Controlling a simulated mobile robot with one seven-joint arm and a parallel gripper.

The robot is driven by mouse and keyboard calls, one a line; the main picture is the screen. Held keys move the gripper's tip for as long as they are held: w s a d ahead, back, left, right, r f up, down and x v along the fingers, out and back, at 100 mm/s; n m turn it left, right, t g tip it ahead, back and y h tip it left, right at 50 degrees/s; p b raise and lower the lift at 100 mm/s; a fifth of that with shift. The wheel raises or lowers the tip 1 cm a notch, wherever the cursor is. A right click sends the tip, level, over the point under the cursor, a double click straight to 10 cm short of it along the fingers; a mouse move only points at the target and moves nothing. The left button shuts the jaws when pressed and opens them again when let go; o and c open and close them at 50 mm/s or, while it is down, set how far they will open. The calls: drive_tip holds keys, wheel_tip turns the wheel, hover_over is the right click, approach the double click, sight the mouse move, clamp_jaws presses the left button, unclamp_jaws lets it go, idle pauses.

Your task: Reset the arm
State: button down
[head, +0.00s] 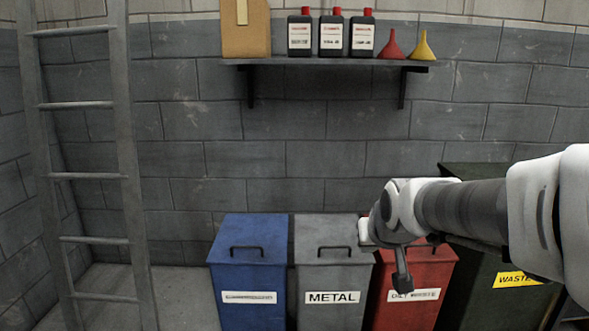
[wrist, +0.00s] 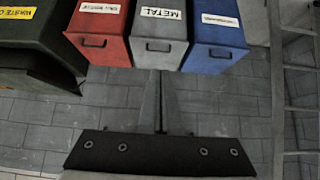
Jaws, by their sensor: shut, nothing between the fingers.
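My arm reaches in from the right in the head view. My gripper (head: 403,283) hangs down in front of the red bin, its fingers together. In the wrist view my gripper (wrist: 161,76) shows its two fingers pressed side by side with nothing between them. Beyond the fingertips stands the grey bin labelled METAL (head: 333,275), which also shows in the wrist view (wrist: 160,40).
The blue bin (head: 249,275) stands left of the grey one; the red bin (head: 388,305) and dark waste bin (head: 500,300) stand right. A ladder (head: 85,175) leans at left. A wall shelf (head: 330,63) holds black bottles, funnels and a box. Floor before the bins is clear.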

drive_tip(key=s+f+g, duration=0.1)
drive_tip(key=s+g, duration=0.2)
drive_tip(key=s, duration=1.9)
wheel_tip(320, 180, up, 26)
drive_tip(key=p, duration=2.6)
drive_tip(key=shift+f, duration=0.2)
